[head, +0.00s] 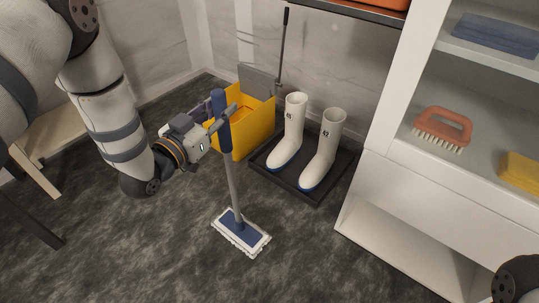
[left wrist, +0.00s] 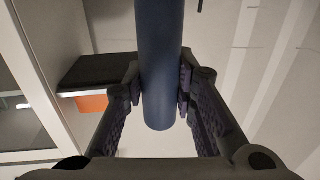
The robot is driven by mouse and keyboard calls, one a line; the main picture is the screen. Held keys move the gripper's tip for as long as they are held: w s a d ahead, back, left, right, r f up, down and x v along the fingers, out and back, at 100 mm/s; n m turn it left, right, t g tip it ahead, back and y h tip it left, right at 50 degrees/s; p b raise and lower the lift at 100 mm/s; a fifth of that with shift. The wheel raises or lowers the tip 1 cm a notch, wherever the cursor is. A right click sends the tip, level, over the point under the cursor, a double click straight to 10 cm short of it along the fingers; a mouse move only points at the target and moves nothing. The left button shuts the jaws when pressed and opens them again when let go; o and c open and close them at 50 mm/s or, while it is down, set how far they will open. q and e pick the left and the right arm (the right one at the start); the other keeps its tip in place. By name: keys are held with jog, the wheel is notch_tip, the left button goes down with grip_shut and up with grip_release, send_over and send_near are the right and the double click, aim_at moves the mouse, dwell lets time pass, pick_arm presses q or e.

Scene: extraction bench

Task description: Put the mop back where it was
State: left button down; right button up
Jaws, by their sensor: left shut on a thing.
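The mop (head: 234,185) stands nearly upright in the head view, with a blue grip at the top, a grey pole and a flat blue head with a white fringe (head: 241,232) at floor level. My left gripper (head: 222,122) is shut on the mop's blue grip. In the left wrist view the dark blue grip (left wrist: 159,70) passes between the two fingers (left wrist: 160,90), which press on it from both sides. My right gripper is not in view.
A yellow bucket (head: 252,130) stands right behind the mop. White boots (head: 323,150) stand on a black tray (head: 288,187) to its right. A white cabinet (head: 375,185) with a brush (head: 443,128) fills the right side. Dark floor in front is clear.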

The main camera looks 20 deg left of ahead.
pick_arm(q)
jog(key=w+d+f+b, duration=0.6)
jog(key=w+d+f, duration=0.2)
jog(key=w+f, duration=0.2)
notch_tip(320, 180, down, 2)
jog(key=shift+f, duration=0.1)
jog(key=c, duration=1.3)
grip_release()
jog(key=shift+a+f, duration=0.1)
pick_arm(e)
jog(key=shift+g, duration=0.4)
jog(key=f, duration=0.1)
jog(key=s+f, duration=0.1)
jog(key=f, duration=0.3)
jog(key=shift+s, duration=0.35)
pick_arm(q)
jog(key=shift+s, duration=0.15)
